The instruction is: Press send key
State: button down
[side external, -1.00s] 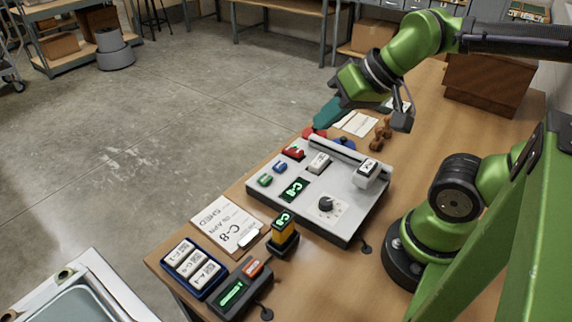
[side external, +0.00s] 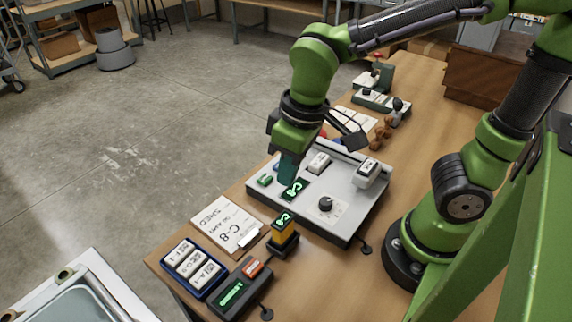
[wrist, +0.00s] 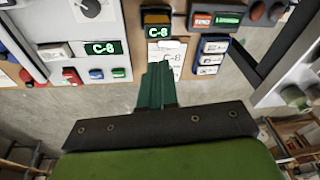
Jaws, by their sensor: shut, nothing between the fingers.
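A grey console (side external: 340,226) lies on the table with a lit green C-8 display (side external: 295,189). The wrist view shows the red key (wrist: 70,76), blue key (wrist: 96,74) and the green key (wrist: 119,73). A dark box in front has an orange key (side external: 253,268) with lettering too small to read, also in the wrist view (wrist: 201,20). I cannot read which key is send. My gripper (side external: 286,180) is shut and empty, pointing down over the console's key row.
A yellow C-8 lamp post (side external: 284,232), a C-8 card (side external: 223,222) and a blue tray (side external: 176,271) of white labelled blocks stand near the console. A knob (side external: 325,204) and white blocks (side external: 367,172) rise from the console. Small devices stand behind.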

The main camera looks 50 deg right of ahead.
aim_at(250, 271)
jog(key=a+f+n+h, duration=0.4)
jog(key=a+n+h, duration=0.3)
jog(key=a+h, duration=0.3)
jog(key=shift+w+a+n+g, duration=0.15)
jog(key=shift+a+n+g, duration=0.25)
jog(key=shift+a, duration=0.25)
jog(key=shift+f, duration=0.15)
jog(key=shift+f, duration=4.35)
jog(key=shift+f, duration=0.4)
